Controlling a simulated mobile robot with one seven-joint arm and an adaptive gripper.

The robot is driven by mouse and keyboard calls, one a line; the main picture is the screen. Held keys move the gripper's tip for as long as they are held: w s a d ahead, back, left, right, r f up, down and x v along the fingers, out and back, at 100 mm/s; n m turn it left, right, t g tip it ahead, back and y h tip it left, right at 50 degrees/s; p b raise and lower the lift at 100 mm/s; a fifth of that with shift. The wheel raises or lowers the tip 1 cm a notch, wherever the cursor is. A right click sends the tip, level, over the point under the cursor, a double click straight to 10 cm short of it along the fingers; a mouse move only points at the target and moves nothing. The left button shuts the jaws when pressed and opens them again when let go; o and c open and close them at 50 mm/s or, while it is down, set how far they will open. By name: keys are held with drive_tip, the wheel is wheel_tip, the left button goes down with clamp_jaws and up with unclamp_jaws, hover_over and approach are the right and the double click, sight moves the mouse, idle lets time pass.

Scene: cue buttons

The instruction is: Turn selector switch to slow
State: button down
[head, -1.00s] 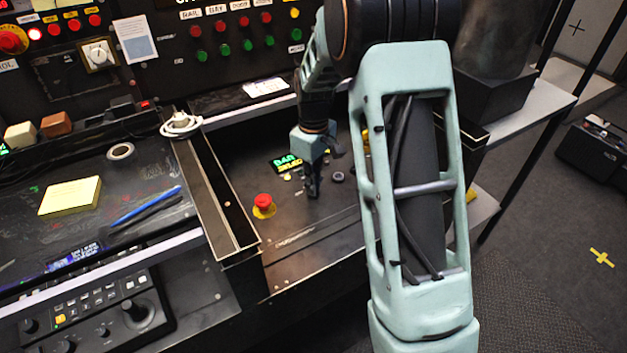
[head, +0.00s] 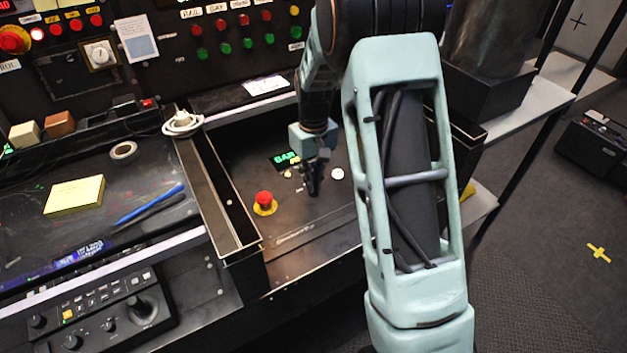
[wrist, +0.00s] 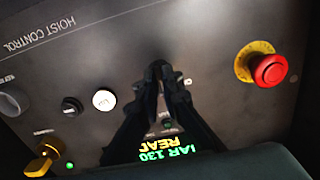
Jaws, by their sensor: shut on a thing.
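My gripper (head: 313,188) points down at the sloped hoist control panel (head: 265,237), between the red emergency button and a lit white button. In the wrist view its dark fingers (wrist: 161,72) come together at the panel (wrist: 215,40). They are shut on a small control that they hide, apparently the selector switch. Its pointer and setting cannot be seen.
The red emergency button (head: 264,198) on its yellow ring stands left of my gripper. The white button (wrist: 104,100), a black knob (wrist: 72,106) and a yellow key switch (wrist: 42,158) lie on the fingers' other side. A green-lettered display (head: 287,158) is partly covered.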

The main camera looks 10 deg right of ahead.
drive_tip(key=c, duration=2.1)
unclamp_jaws()
drive_tip(key=shift+r, duration=0.15)
wheel_tip(320, 180, up, 12)
